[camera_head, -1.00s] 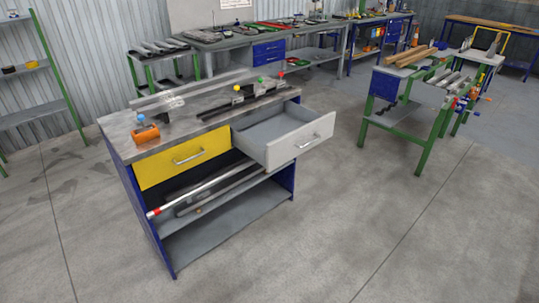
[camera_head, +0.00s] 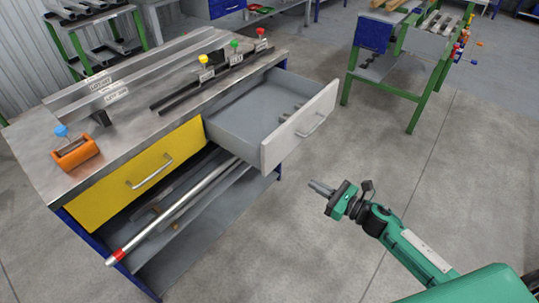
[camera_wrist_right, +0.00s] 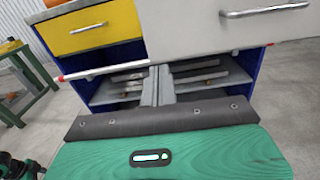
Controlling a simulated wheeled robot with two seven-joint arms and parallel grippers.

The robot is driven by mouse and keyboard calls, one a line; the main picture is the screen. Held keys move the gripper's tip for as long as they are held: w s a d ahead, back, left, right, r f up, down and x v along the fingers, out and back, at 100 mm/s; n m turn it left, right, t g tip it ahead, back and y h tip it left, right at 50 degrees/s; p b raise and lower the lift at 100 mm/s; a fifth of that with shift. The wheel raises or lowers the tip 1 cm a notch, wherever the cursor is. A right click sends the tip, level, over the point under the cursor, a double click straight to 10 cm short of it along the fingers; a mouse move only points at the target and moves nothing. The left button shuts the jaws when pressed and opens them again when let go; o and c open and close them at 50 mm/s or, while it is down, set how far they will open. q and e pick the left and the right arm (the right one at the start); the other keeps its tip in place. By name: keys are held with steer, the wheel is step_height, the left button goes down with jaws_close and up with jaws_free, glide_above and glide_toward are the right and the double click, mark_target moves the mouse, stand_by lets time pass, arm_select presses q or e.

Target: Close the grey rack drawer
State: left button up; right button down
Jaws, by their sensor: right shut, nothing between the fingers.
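The grey rack drawer (camera_head: 298,128) is pulled well out at the right of the workbench, with a few small dark items inside near its front. Its front panel and bar handle (camera_head: 311,126) face me; the handle also shows at the top right of the right wrist view (camera_wrist_right: 266,9). My right gripper (camera_head: 314,184) is shut and empty, below and to the right of the drawer front, apart from it. In the right wrist view its fingers (camera_wrist_right: 158,84) point at the bench's open shelves, below the drawer front. My left gripper is not in view.
The yellow drawer (camera_head: 140,177) beside it is shut. A long metal rod with a red end (camera_head: 117,256) juts out from the shelf below. The bench top (camera_head: 140,100) holds bars and an orange block. A green-legged stand (camera_head: 430,75) is at the back right; the floor between is clear.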

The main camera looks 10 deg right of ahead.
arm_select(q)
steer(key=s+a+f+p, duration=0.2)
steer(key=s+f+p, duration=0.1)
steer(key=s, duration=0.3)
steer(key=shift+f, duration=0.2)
arm_select(e)
glide_toward(272, 160)
steer(key=x, duration=0.6)
steer(key=shift+w+a, duration=0.3)
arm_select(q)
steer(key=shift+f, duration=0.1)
arm_select(e)
steer(key=shift+w+a, duration=0.1)
